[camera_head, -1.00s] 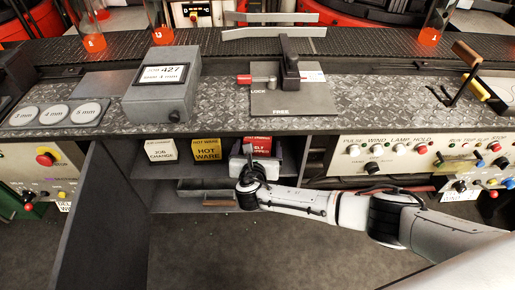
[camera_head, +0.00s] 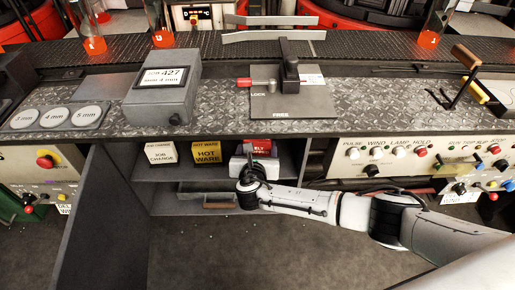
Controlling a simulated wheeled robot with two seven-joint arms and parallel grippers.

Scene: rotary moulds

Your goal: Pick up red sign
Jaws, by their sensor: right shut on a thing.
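The red sign (camera_head: 258,145) stands on the shelf under the counter, at the right end of a row of signs. Its upper part shows; its lower part is hidden behind my right gripper (camera_head: 246,163). My right gripper reaches into the shelf from the right and is shut on the red sign, though its fingertips are mostly hidden by its own wrist. A yellow "HOT WARE" sign (camera_head: 207,153) and a white "JOB CHANGE" sign (camera_head: 161,154) stand to the left of it. My left gripper is not in view.
The metal counter (camera_head: 225,110) is just above the shelf. It carries a grey job box (camera_head: 164,90) and a lock/free plate with a lever (camera_head: 288,100). A grey partition (camera_head: 90,215) bounds the shelf at left; a control panel (camera_head: 425,152) is at right.

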